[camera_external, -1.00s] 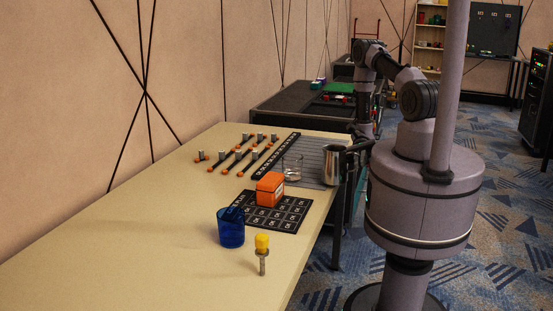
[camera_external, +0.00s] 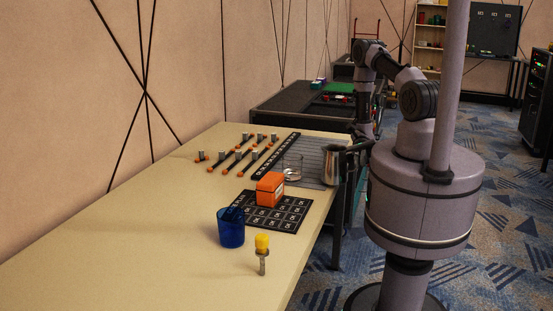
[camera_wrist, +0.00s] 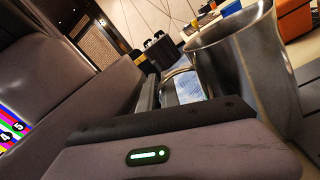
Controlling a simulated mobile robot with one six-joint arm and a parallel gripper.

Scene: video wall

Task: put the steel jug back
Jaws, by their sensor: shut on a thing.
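The steel jug (camera_external: 332,166) is upright at the right edge of the table, by the grey ribbed mat (camera_external: 311,155). I cannot tell whether its base touches the mat or hangs just above it. My gripper (camera_external: 351,149) is shut on the jug at its handle side, to the right of the body. In the wrist view the jug (camera_wrist: 252,68) fills the upper right, tilted in the picture, with its open rim showing. The jaws (camera_wrist: 172,92) are partly hidden there behind my own gripper body.
A clear glass (camera_external: 292,168) stands left of the jug. An orange box (camera_external: 270,188) sits on a black marked mat (camera_external: 287,217). A blue cup (camera_external: 231,229) and a yellow-topped bolt (camera_external: 262,251) stand nearer. Several orange-ended black bars lie behind. The table's near left is clear.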

